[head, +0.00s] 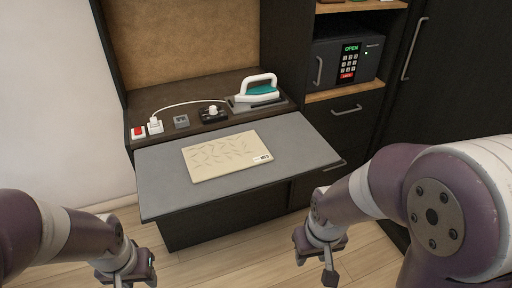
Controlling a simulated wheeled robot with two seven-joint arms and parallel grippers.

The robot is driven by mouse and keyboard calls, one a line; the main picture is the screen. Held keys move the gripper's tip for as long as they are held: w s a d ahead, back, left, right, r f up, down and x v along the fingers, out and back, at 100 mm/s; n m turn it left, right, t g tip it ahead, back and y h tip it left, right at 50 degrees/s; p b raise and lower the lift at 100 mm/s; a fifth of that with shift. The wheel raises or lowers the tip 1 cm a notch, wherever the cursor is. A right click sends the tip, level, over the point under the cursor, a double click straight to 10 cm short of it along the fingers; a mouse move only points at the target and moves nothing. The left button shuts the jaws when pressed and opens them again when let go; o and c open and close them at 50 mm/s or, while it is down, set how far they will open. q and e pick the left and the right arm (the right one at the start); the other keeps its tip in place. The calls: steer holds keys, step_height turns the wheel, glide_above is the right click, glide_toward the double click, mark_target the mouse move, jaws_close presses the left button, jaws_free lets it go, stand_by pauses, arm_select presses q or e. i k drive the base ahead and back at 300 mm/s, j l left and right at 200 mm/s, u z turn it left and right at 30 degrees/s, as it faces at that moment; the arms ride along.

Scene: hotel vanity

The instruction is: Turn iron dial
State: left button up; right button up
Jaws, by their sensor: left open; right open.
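A white and teal iron (259,89) rests on a dark stand at the back right of the dark shelf. A white cord runs from it to a white plug (155,125) at the left. A small black unit with a pale round knob (213,112) sits just left of the iron; I cannot tell whether this knob is the iron dial. My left gripper (128,280) is low at the front left, open and empty, clear of the grey board. My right gripper (325,268) is low in front of the board, open and empty, well apart from the iron.
A grey pull-out board (290,150) spans the front, with a beige patterned folder (225,155) on it. A red switch (138,132) and a grey box (181,121) are on the shelf. A black safe (346,60) stands at the right above a drawer (345,112).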

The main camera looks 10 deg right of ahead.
mark_target(213, 111)
steer(key=i+j+z, duration=0.1)
steer(key=i+z, duration=0.15)
steer(key=z, duration=0.25)
steer(key=i+j+z, duration=0.2)
steer(key=z, duration=0.25)
steer(key=i+j+z, duration=0.1)
steer(key=i+j, duration=0.6)
steer(key=j, duration=0.15)
steer(key=i+j+z, duration=0.15)
steer(key=i+j, duration=0.15)
steer(key=j, duration=0.15)
